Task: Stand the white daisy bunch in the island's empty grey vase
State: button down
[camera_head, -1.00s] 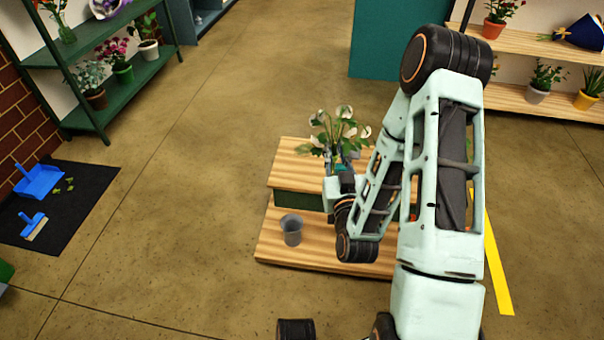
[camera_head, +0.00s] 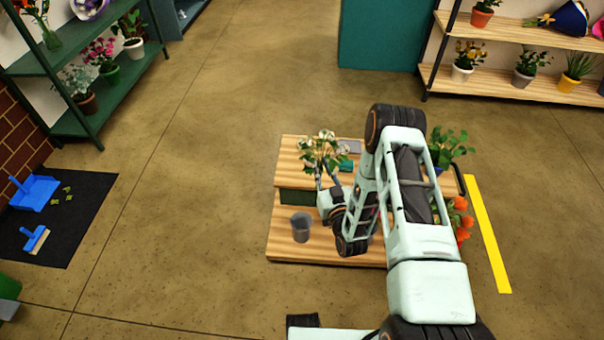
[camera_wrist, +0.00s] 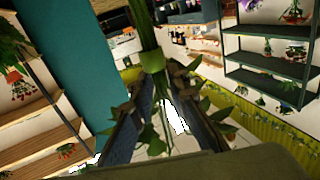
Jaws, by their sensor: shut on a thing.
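The white daisy bunch (camera_head: 322,148), white blooms with green leaves, shows upright in the head view over the left part of the wooden island (camera_head: 292,170). My gripper (camera_head: 322,182) is shut on its lower part. In the wrist view, the green stems (camera_wrist: 150,58) run between the two fingers of my gripper (camera_wrist: 165,105), with leaves around them. The grey vase (camera_head: 301,228) stands upright on the island's lower front step, left of and below my gripper in the picture. It looks empty and is apart from the bunch. My arm hides the island's middle.
A potted green plant (camera_head: 450,148) and orange flowers (camera_head: 460,215) are at the island's right side, partly behind my arm. A teal item (camera_head: 346,166) and a grey flat item (camera_head: 350,146) lie on top.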

jog(key=s+a+f+n+g+y+p, duration=0.1)
jog(key=a+f+n+g+y+p, duration=0.15)
jog(key=a+f, duration=0.35)
notch_tip(320, 180, down, 16)
jog(key=b, duration=1.4)
jog(key=shift+s+f+t, duration=0.15)
jog(key=shift+s+t, duration=0.05)
jog(key=shift+t, duration=0.25)
jog(key=shift+f+y+b, duration=0.25)
jog(key=shift+f+b, duration=0.25)
jog(key=shift+f, duration=0.1)
dwell(0.4)
jog(key=c, duration=1.8)
grip_release()
jog(key=shift+o, duration=0.2)
jog(key=shift+s+d, duration=0.1)
jog(key=shift+s, duration=0.05)
